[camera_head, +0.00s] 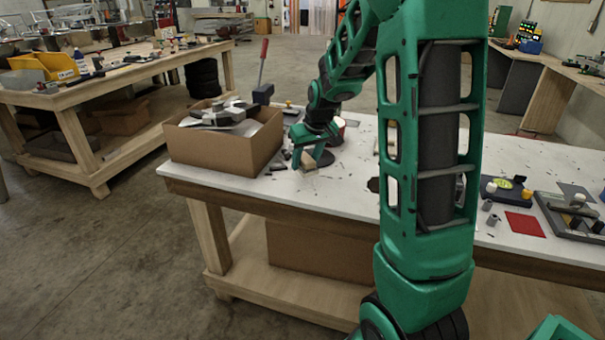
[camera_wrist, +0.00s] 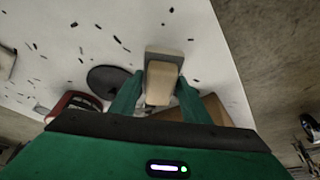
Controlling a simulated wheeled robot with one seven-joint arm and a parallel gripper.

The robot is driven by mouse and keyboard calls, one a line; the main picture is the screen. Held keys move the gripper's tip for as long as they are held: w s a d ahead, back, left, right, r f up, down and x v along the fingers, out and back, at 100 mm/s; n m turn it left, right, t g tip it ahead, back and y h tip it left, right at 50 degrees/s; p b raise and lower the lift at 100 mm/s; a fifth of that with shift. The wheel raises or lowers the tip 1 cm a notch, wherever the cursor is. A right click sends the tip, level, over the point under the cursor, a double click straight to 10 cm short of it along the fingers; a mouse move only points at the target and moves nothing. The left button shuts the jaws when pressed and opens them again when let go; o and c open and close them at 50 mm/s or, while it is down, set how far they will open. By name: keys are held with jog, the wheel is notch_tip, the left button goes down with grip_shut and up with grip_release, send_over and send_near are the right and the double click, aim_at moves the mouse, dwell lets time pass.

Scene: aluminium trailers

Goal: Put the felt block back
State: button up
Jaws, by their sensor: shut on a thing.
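The felt block (camera_wrist: 162,86) has a pale wooden body and a grey layer at its far end. It sits between the two green fingers of my gripper (camera_wrist: 158,93) in the wrist view, and the fingers are shut on it. In the head view my gripper (camera_head: 314,149) is low over the white worktable (camera_head: 345,194), just right of the cardboard box. The block (camera_head: 308,164) shows there as a small pale piece under the fingers. I cannot tell whether it touches the tabletop.
A black disc (camera_wrist: 107,78) lies beside the block, with a red container (camera_wrist: 75,106) near it. The open cardboard box (camera_head: 213,147) holds grey parts. Dark scraps litter the table. A red square (camera_head: 525,224) and several fixtures are at the right; my arm hides the middle.

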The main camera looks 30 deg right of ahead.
aim_at(307, 171)
jog(key=shift+d+f, duration=0.35)
jog(key=shift+f, duration=1.85)
jog(key=shift+f, duration=0.1)
jog(key=o, duration=1)
jog(key=shift+w, duration=0.1)
